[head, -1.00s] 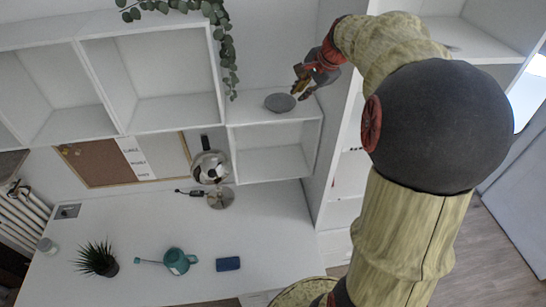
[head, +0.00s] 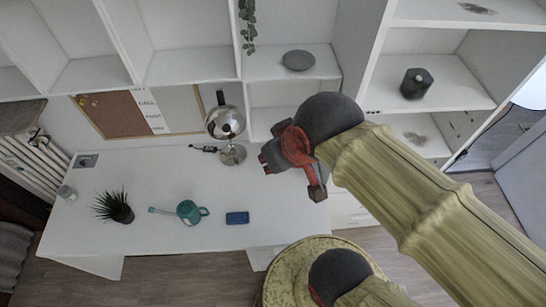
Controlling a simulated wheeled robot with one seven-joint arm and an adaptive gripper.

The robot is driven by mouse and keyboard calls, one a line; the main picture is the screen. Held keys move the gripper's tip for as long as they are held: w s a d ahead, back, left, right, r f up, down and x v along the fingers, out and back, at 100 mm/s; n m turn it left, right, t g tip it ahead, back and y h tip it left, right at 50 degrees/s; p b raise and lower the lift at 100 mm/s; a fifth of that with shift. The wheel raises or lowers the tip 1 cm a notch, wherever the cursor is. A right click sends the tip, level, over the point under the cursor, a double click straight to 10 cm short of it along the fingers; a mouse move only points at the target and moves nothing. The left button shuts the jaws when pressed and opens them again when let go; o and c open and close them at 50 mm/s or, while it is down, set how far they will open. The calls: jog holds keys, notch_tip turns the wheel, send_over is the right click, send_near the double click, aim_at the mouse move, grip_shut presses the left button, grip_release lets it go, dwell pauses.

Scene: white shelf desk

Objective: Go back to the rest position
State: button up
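My gripper (head: 288,160), with red and dark parts, is at the end of my arm in the head view. It is above the right part of the white desk (head: 165,220), below and apart from the shelves. No held object shows at it. Its fingers are small and partly hidden by my own wrist, so I cannot tell whether they are open or shut. My arm reaches in from the lower right.
A grey disc (head: 298,60) lies on a shelf above. A silver lamp (head: 226,122), a teal watering can (head: 188,212), a blue box (head: 237,218) and a potted plant (head: 115,207) stand on the desk. A dark container (head: 416,83) is on the right shelf.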

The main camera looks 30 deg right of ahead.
notch_tip(320, 180, down, 22)
jog(key=b, duration=2.2)
